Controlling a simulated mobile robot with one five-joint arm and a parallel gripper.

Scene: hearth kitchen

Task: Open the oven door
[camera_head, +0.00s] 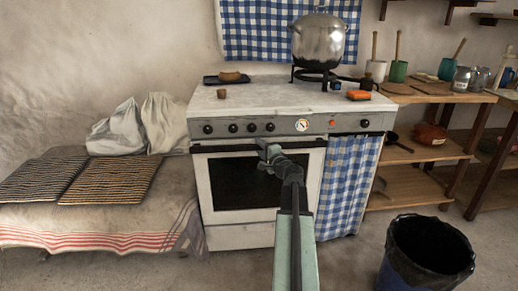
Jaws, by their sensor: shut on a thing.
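The white oven door (207,178) has a dark window and stands upright in the stove front, flush and closed. Its bar handle (225,148) runs across the top of the door, below the knob panel. My gripper (264,149) is at the handle, right of its middle, and is shut on it. My own arm hides the right part of the door window and some of the handle.
A steel pot (318,42) stands on a burner on the stove top. A blue checked curtain (347,180) hangs right of the oven. A black-lined bin (426,252) stands on the floor at right. A cloth-covered bench (100,220) with racks is at left. Floor before the oven is clear.

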